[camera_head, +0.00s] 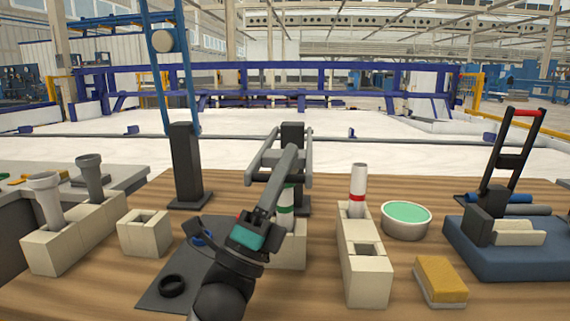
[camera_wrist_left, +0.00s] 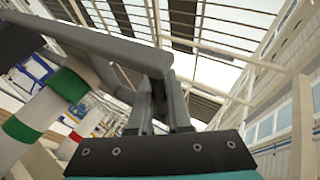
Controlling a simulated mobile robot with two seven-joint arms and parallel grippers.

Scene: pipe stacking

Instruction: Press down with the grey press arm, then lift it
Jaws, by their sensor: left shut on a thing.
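The grey press arm (camera_head: 309,163) is a frame with a cross bar, in the middle of the head view. It stands raised above a white pipe with a green band (camera_head: 285,212), which sits in a beige block (camera_head: 293,250). My left gripper (camera_head: 288,160) reaches up from below and is shut on the press arm's bar. In the left wrist view, the fingers (camera_wrist_left: 160,105) close around the grey press arm (camera_wrist_left: 95,45). The green-banded pipe (camera_wrist_left: 38,128) is at left there, below the arm. The pipe's lower part is partly hidden by my gripper. My right gripper is not in view.
Black posts (camera_head: 187,165) stand at the back. A white pipe with a red band (camera_head: 357,192) stands in a beige block (camera_head: 365,277). A green-filled bowl (camera_head: 406,216), a yellow sponge (camera_head: 440,278) and a blue-based device (camera_head: 520,255) are at right. Grey pipes (camera_head: 47,200) stand at left.

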